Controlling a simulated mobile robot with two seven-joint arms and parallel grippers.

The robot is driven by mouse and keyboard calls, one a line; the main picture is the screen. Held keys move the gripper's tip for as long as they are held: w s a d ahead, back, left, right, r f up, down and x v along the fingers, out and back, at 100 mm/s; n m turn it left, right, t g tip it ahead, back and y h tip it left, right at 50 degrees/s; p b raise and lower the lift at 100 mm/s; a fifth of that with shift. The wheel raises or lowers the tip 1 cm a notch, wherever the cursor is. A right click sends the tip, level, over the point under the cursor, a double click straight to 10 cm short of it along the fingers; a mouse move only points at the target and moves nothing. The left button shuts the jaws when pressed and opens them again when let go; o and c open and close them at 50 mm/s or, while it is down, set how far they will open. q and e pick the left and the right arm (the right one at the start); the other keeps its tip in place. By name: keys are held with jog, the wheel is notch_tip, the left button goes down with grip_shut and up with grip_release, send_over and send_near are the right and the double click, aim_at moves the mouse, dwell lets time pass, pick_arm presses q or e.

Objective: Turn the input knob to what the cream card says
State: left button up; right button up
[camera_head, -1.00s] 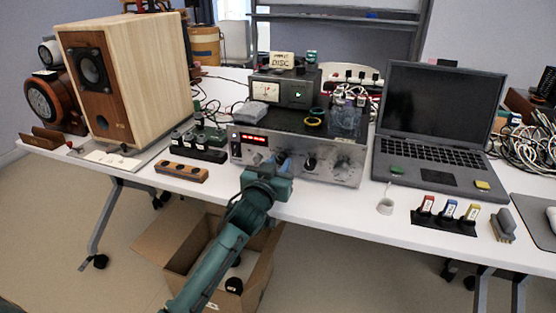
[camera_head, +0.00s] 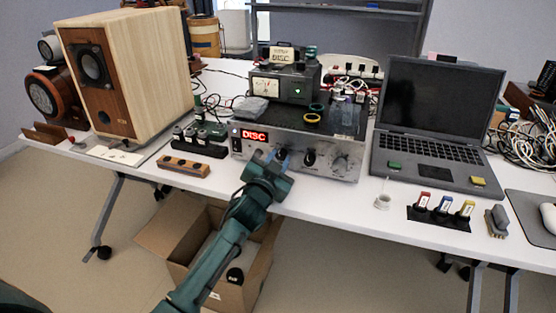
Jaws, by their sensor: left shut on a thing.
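The cream card (camera_head: 282,55) stands on top of the small meter unit and reads "DISC". The silver amplifier (camera_head: 330,170) sits on the white table, and its red display (camera_head: 254,135) reads "DISC". My left gripper (camera_head: 271,159) is at the left part of the amplifier's front panel, shut on the input knob there. The gripper hides most of that knob. Two other knobs, a black one (camera_head: 309,157) and a silver one (camera_head: 340,163), show to its right. My right gripper is not in view.
A wooden speaker (camera_head: 150,75) stands at the left. A wooden block (camera_head: 184,167) lies near the front edge, left of my gripper. A laptop (camera_head: 435,125) is at the right, with coloured tags (camera_head: 445,206) in front. An open cardboard box (camera_head: 255,285) is on the floor.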

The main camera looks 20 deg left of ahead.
pick_arm(q)
jog(key=o, duration=1)
jog(key=shift+s, duration=0.1)
jog(key=s+p, duration=0.1)
jog(key=s, duration=1.2)
jog(key=shift+a, duration=0.2)
